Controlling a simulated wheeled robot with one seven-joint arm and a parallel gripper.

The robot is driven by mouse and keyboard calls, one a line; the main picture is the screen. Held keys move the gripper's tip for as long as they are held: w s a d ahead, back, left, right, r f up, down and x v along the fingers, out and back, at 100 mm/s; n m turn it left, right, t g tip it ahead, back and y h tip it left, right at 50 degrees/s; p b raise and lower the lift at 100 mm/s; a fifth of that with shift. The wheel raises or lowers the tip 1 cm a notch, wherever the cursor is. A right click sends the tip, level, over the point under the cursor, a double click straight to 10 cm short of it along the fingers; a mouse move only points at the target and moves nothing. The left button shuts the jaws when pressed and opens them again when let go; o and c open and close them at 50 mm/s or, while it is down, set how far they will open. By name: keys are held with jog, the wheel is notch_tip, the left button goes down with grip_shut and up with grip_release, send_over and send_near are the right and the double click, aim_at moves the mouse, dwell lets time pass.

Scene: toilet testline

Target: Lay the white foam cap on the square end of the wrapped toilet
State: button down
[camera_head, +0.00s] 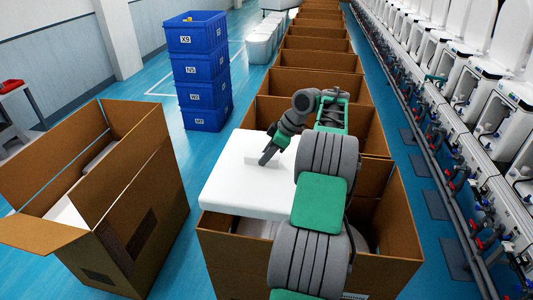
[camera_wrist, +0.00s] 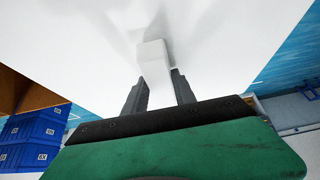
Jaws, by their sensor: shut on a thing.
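The white foam cap (camera_head: 235,190) is a broad, flat slab with a small raised tab on its upper face. It lies across the upper left part of the nearest open cardboard box in the head view, and its left corner reaches past the box. My gripper (camera_head: 268,158) is shut on the tab. In the wrist view the two dark fingers of my gripper (camera_wrist: 158,90) stand on either side of the white tab, and the cap (camera_wrist: 215,35) fills the upper picture. The wrapped toilet is mostly hidden by the cap and my arm; I cannot tell whether the cap touches it.
The cardboard box (camera_head: 225,260) under the cap heads a row of open boxes going back. Another open box (camera_head: 150,215) stands at left with white contents. Stacked blue crates (camera_head: 200,75) stand behind. A line of toilets (camera_head: 490,95) runs along the right. Blue floor is clear between.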

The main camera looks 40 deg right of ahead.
jog(key=shift+f, duration=0.45)
notch_tip(320, 180, down, 38)
jog(key=b, duration=3.1)
jog(key=shift+s+d+f, duration=0.2)
jog(key=shift+s+f, duration=0.05)
jog(key=shift+f, duration=0.15)
jog(key=c, duration=0.9)
grip_release()
